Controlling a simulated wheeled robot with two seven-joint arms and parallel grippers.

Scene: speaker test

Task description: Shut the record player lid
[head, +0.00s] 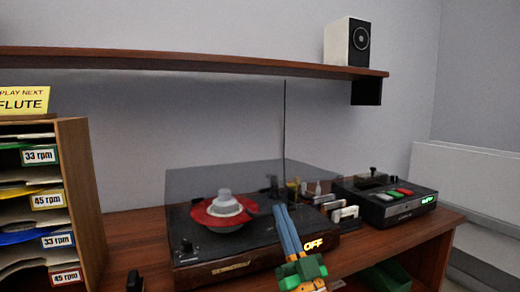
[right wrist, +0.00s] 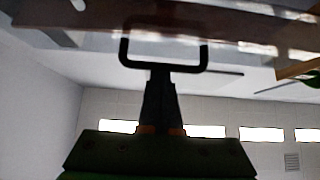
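The record player (head: 228,268) stands on the wooden desk, with a red-labelled disc (head: 222,212) on its platter. Its smoky see-through lid (head: 190,182) is raised and tilted over the back of the deck. My right gripper (head: 280,208) reaches up from the front edge with its two long fingers close together. In the right wrist view, a dark U-shaped handle (right wrist: 124,50) hangs from the lid edge. The fingers (right wrist: 163,74) appear shut on its crossbar. In the head view the handle is hard to make out. My left gripper is not in view.
A record rack (head: 82,190) stands at the left. A dark device with lit buttons (head: 392,200) and several small upright items (head: 345,214) are at the right. A shelf (head: 200,61) with a speaker (head: 347,42) runs above. A green bin (head: 385,276) is low at the right.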

